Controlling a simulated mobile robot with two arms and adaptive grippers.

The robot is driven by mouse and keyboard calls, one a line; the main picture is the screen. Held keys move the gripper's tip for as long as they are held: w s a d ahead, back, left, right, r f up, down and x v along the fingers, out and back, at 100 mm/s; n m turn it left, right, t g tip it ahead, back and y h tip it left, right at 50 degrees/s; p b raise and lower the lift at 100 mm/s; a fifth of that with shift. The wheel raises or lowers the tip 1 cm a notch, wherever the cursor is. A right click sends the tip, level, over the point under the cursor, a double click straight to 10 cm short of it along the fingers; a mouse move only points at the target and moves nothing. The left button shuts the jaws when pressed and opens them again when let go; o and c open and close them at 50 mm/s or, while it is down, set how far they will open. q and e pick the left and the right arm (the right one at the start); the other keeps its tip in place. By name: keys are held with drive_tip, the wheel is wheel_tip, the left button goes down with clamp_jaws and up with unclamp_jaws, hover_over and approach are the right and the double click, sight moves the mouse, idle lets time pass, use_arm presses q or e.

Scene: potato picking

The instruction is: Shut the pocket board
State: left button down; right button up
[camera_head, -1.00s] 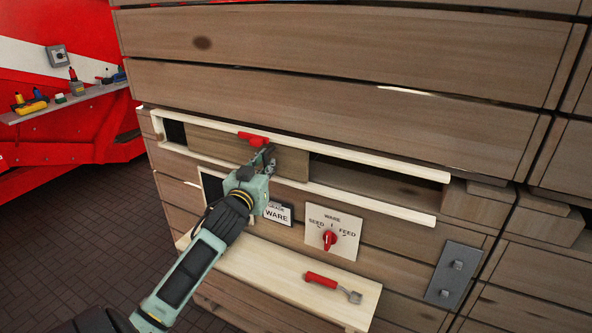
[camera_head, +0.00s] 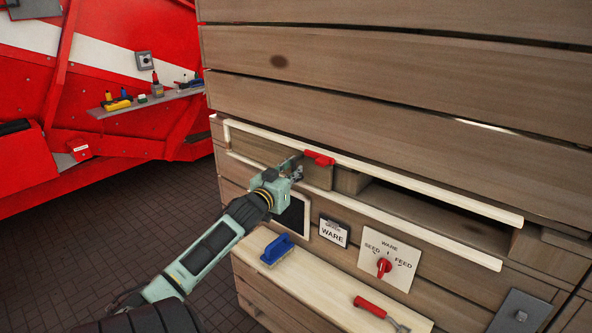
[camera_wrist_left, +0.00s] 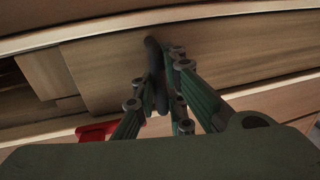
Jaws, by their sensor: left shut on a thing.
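The pocket board (camera_head: 262,152) is a brown wooden slide between two pale rails on the slatted wooden wall. It fills the left part of the slot, and the slot is open to its right (camera_head: 440,213). My left gripper (camera_head: 292,170) is at the board's face, shut on its dark upright handle (camera_wrist_left: 156,75), which shows between the fingers in the left wrist view. The board also fills much of that view (camera_wrist_left: 225,60). A red catch (camera_head: 318,157) sits on the upper rail just right of the gripper. My right gripper is out of view.
Below the slot are a dark panel (camera_head: 294,216), a WARE label (camera_head: 333,233) and a dial plate with a red knob (camera_head: 384,266). A pale shelf (camera_head: 322,284) holds a blue brush (camera_head: 277,249) and a red-handled tool (camera_head: 377,309). Red machinery (camera_head: 110,60) stands at left.

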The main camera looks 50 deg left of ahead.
use_arm(q)
drive_tip(key=c, duration=1.8)
unclamp_jaws()
drive_tip(key=shift+s+a, duration=0.15)
drive_tip(key=shift+a, duration=0.15)
drive_tip(key=shift+d, duration=0.1)
drive_tip(key=shift+s+d, duration=0.1)
drive_tip(key=shift+d, duration=0.05)
drive_tip(key=v, duration=1.1)
drive_tip(key=shift+s, duration=0.35)
